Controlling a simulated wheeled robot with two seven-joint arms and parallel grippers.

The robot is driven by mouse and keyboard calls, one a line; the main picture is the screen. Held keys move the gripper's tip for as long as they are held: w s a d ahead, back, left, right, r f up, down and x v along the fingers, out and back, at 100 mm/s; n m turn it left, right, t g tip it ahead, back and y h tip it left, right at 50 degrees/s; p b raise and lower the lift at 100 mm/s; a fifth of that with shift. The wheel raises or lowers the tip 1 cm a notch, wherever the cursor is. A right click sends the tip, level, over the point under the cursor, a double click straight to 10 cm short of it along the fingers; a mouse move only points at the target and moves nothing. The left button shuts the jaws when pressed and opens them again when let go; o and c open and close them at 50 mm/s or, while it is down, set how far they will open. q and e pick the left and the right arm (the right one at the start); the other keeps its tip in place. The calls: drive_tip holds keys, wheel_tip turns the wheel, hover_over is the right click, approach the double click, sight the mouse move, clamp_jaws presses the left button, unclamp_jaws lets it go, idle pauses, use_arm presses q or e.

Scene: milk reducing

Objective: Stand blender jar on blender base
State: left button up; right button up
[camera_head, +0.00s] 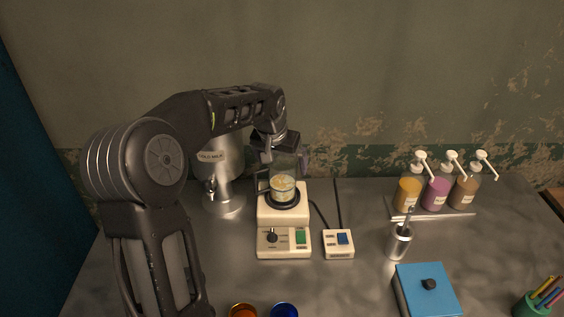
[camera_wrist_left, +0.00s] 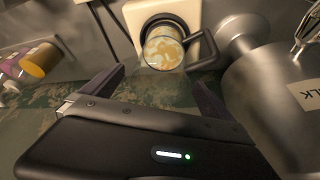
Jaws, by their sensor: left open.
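The clear blender jar (camera_head: 283,186), with pale yellowish contents and a dark handle on its left, stands upright on the cream blender base (camera_head: 284,227), over the base's dark ring. My left gripper (camera_head: 284,151) is just above and behind the jar. In the left wrist view my open gripper (camera_wrist_left: 155,85) has its two dark fingers spread apart. The jar (camera_wrist_left: 163,48) shows beyond the fingertips, with the cream base (camera_wrist_left: 133,14) under it. No finger visibly closes on the jar. My right gripper is not in view.
A steel milk dispenser (camera_head: 222,175) stands close on the left. A small switch box (camera_head: 339,243) sits right of the base. Further right are a metal cup (camera_head: 398,243), pump bottles (camera_head: 436,193) and a blue box (camera_head: 428,294). Bare table lies between them.

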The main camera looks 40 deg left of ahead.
use_arm(q)
drive_tip(key=p+v, duration=0.3)
drive_tip(key=v, duration=0.8)
drive_tip(key=shift+s+r, duration=0.2)
drive_tip(key=shift+r, duration=0.05)
